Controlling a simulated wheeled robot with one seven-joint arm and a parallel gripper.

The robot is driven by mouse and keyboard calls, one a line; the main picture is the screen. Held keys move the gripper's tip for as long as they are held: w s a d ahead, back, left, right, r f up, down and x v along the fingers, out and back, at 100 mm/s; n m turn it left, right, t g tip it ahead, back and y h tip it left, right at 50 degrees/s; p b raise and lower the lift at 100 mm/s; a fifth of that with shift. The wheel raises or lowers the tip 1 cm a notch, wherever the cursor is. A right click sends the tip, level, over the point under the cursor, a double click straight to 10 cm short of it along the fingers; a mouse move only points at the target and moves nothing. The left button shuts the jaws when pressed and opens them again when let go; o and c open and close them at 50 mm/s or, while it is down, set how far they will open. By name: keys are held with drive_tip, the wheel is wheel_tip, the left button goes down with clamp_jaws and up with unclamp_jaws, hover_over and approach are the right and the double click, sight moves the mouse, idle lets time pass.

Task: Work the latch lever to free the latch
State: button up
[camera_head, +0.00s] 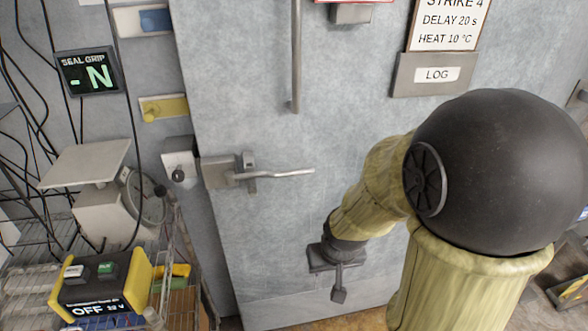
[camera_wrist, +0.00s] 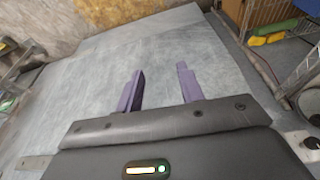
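The latch lever (camera_head: 275,174) is a pale metal handle that sticks out level to the right from its latch body (camera_head: 217,171) on the grey door (camera_head: 265,235). The lever's free end is clear of anything. My gripper (camera_head: 338,297) is below and to the right of the lever, apart from it, in front of the lower door. In the wrist view my gripper (camera_wrist: 160,70) shows two purple fingers spread apart with nothing between them. I cannot make out the lever in the wrist view.
A strike box (camera_head: 179,162) with a dark knob sits on the frame left of the latch. A vertical pull bar (camera_head: 296,60) stands above the lever. A wire cart at left holds a scale (camera_head: 100,190) and a yellow-black box reading OFF (camera_head: 95,285). Door face around the lever is clear.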

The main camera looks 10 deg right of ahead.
drive_tip(key=w+d+f+m+t+y, duration=0.1)
drive_tip(key=w+f+t, duration=0.1)
drive_tip(key=w+f, duration=0.4)
drive_tip(key=m+t+y+b, duration=0.3)
drive_tip(key=m+t+y, duration=0.4)
drive_tip(key=m+t, duration=0.5)
approach(299, 174)
drive_tip(key=shift+n+t, duration=0.6)
drive_tip(key=v, duration=0.2)
drive_tip(key=f+v, duration=0.1)
drive_tip(key=v, duration=0.1)
drive_tip(key=shift+s+d, duration=0.1)
drive_tip(key=shift+s, duration=0.1)
drive_tip(key=p+x, duration=0.4)
drive_tip(key=x, duration=1.3)
drive_tip(key=shift+w+f, duration=0.1)
drive_tip(key=shift+w, duration=0.1)
drive_tip(key=shift+c, duration=0.2)
clamp_jaws()
